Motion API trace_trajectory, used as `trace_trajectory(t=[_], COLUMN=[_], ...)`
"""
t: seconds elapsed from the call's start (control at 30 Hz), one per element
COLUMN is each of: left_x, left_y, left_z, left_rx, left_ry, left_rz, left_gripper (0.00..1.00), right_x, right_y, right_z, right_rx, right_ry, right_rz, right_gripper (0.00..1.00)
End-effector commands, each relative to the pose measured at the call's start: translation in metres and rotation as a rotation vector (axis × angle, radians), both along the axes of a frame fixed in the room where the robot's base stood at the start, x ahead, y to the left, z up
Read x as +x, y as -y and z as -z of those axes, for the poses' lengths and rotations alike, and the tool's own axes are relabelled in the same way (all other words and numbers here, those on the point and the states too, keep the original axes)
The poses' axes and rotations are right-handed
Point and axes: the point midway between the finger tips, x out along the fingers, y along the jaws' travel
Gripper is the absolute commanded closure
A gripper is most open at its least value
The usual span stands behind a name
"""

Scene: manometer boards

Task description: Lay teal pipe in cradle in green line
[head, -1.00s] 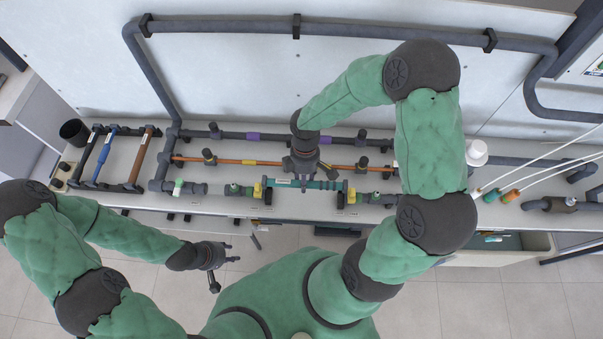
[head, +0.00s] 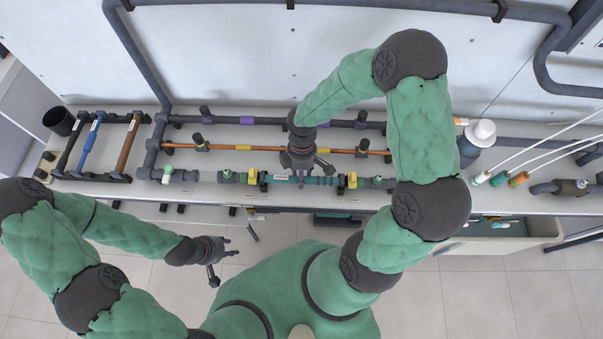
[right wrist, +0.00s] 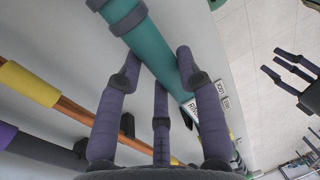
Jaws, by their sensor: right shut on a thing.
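The teal pipe (head: 322,181) lies along the green line (head: 230,177), in the gap between two yellow parts (head: 253,174) (head: 352,180). Dark cradle supports (head: 263,182) show near its ends. I cannot tell whether the pipe rests fully in them. My right gripper (head: 301,176) reaches down from above and is shut on the pipe's middle. My left gripper (head: 230,247) is open and empty, in front of the bench.
An orange line (head: 240,149) and a purple-marked line (head: 225,120) run behind the green line. A rack (head: 68,174) with blue and brown pipes stands at the left, beside a black cup (head: 60,121). A white-capped container (head: 482,132) and hoses stand at the right.

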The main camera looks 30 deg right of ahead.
Motion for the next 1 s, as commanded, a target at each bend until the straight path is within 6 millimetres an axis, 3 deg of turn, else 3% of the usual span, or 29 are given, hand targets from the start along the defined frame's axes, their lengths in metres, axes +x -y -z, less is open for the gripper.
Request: trace_trajectory(t=[0.37,0.4,0.5,0.87,1.0], left_x=[0.000,0.000,0.000,0.000,0.000], left_y=[0.000,0.000,0.000,0.000,0.000], left_z=[-0.001,-0.001,0.000,0.000,0.000], left_rx=[0.000,0.000,0.000,0.000,0.000], left_ry=[0.000,0.000,0.000,0.000,0.000], left_rz=[0.000,0.000,0.000,0.000,0.000], left_gripper=[0.60,0.60,0.60,0.60,0.60], right_x=[0.000,0.000,0.000,0.001,0.004], right_y=[0.000,0.000,0.000,0.000,0.002], right_z=[-0.001,-0.001,0.000,-0.002,-0.013], right_rx=[-0.001,-0.001,-0.001,-0.001,-0.002], right_ry=[0.001,0.001,0.001,0.001,0.005], right_rz=[0.000,0.000,0.000,0.000,0.001], right_gripper=[1.00,0.61,0.36,0.36,0.36])
